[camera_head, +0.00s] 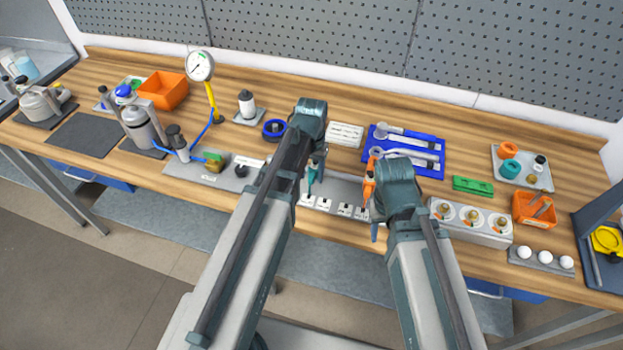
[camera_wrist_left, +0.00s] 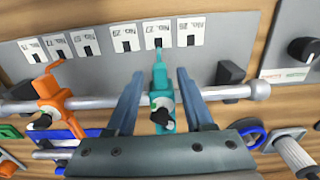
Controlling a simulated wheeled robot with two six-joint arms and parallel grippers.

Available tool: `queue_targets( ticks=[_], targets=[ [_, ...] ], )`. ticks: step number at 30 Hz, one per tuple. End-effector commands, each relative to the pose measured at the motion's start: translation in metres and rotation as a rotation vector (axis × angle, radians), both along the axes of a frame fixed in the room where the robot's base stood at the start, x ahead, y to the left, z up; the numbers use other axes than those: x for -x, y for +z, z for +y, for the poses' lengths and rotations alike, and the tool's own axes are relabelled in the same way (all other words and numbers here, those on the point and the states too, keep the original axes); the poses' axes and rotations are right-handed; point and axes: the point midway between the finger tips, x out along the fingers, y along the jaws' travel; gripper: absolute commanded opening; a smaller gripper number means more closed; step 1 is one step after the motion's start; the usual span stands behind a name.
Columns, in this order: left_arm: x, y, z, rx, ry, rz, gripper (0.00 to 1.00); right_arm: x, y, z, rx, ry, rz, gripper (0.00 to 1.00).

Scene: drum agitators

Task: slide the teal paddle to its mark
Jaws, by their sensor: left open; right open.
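The teal paddle (camera_wrist_left: 160,95) sits on a pale horizontal rod (camera_wrist_left: 232,92) in the left wrist view. Its thin tip points at the second number plate (camera_wrist_left: 157,34) from the right there. My left gripper (camera_wrist_left: 160,77) is open, with one finger on each side of the paddle and gaps showing. In the head view the teal paddle (camera_head: 312,179) shows just below my left gripper (camera_head: 316,162). An orange paddle (camera_wrist_left: 48,98) stands on the same rod, left of the teal one. My right gripper (camera_head: 375,205) is open near the orange paddle and partly hidden by its own wrist.
Several number plates (camera_wrist_left: 86,43) line the grey panel (camera_wrist_left: 240,25). A black end block (camera_wrist_left: 230,73) stands by the rod's right part. A blue tool tray (camera_head: 428,168) lies behind my right gripper, and a knob box (camera_head: 470,235) stands to its right.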

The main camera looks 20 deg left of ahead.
Motion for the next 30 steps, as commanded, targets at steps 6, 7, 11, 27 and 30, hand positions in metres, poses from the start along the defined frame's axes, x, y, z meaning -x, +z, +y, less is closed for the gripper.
queue_targets(
  ticks=[6,7,11,27,30],
  targets=[
    [0.0000,-0.0008,0.0000,0.000,0.000,0.000,0.53,0.0001,-0.0008,0.0000,0.000,0.000,0.000,0.50],
    [0.0000,-0.0008,0.0000,0.000,0.000,0.000,0.53,0.0001,-0.0008,0.0000,0.000,0.000,0.000,0.50],
    [0.0000,-0.0008,0.0000,0.000,0.000,0.000,0.34,0.0001,-0.0008,0.0000,0.000,0.000,0.000,0.50],
    [0.0000,-0.0009,0.0000,0.000,0.000,0.000,0.00,0.0001,-0.0009,0.0000,0.000,0.000,0.000,0.50],
    [0.0001,-0.0009,0.0000,0.000,0.000,0.000,0.00,0.0001,-0.0009,0.0000,0.000,0.000,0.000,0.50]
  ],
)
